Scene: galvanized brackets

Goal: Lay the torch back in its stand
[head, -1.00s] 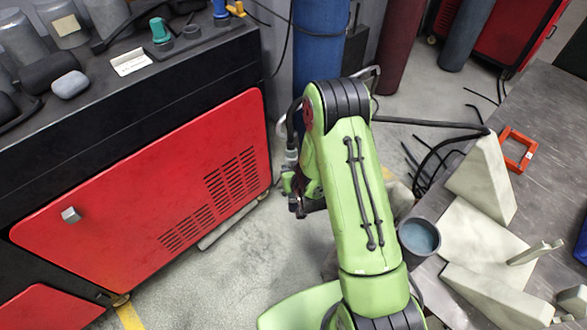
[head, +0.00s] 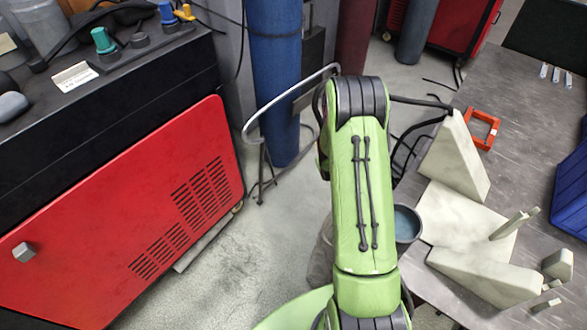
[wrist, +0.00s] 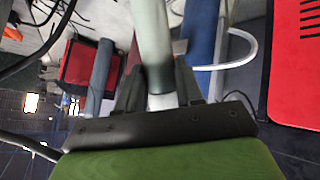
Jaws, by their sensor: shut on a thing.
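My gripper shows in the wrist view (wrist: 161,88), shut on a pale grey tube-shaped thing, which I take to be the torch (wrist: 152,40). The torch sticks out between the two dark fingers toward the top of the picture, and its far end is cut off by the frame edge. In the head view my green arm hides the gripper and the torch. I cannot pick out the torch's stand for certain in either view.
A metal table (head: 540,120) at right holds pale angled blocks (head: 455,160), an orange frame (head: 482,128) and a blue bin (head: 572,195). A dark cup (head: 407,225) is beside my arm. A blue cylinder (head: 275,70), curved metal rail (head: 262,110) and red-fronted cabinet (head: 150,210) stand left.

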